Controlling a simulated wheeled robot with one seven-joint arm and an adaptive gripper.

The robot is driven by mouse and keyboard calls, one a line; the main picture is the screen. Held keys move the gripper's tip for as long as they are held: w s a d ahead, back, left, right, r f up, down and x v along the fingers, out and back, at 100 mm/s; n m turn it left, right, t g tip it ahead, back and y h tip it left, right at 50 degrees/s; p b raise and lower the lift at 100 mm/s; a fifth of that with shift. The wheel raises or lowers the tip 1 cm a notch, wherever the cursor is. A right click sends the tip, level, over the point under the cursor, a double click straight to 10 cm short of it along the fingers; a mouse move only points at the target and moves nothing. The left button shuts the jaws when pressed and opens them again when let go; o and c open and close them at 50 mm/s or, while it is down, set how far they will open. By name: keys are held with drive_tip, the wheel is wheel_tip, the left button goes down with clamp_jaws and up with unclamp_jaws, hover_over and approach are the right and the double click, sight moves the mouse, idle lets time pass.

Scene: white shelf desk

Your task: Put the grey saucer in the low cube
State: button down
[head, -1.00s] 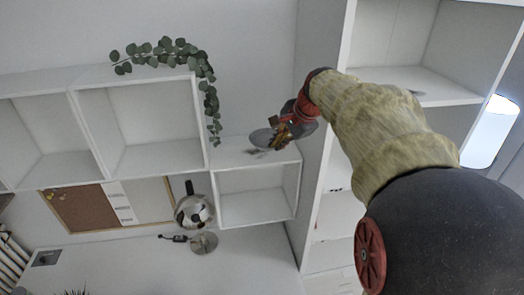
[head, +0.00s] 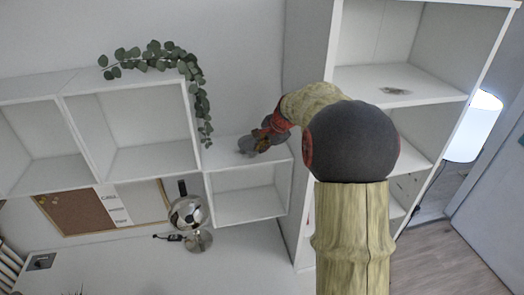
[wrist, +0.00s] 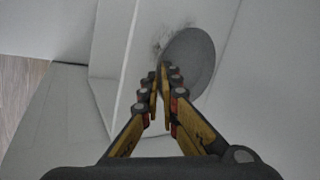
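My gripper (head: 262,136) is above the top board of the low cube (head: 212,200) in the head view. In the wrist view its yellow and black fingers (wrist: 165,72) are close together on the edge of the grey saucer (wrist: 192,58). The saucer is a round, flat grey disc seen tilted, over a white surface. In the head view the gripper covers much of it. The low cube's open front faces the room, and its inside looks empty.
A tall white shelf (head: 306,115) stands right of the low cube. A trailing plant (head: 202,100) hangs from the upper left cubes. A dark smudge (head: 395,91) marks a tall-shelf board.

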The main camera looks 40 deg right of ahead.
drive_tip(key=shift+f, duration=0.85)
drive_tip(key=c, duration=2.5)
unclamp_jaws()
drive_tip(key=shift+f, duration=0.2)
drive_tip(key=shift+c, duration=0.2)
drive_tip(key=shift+o, duration=1.1)
drive_tip(key=shift+r, duration=0.1)
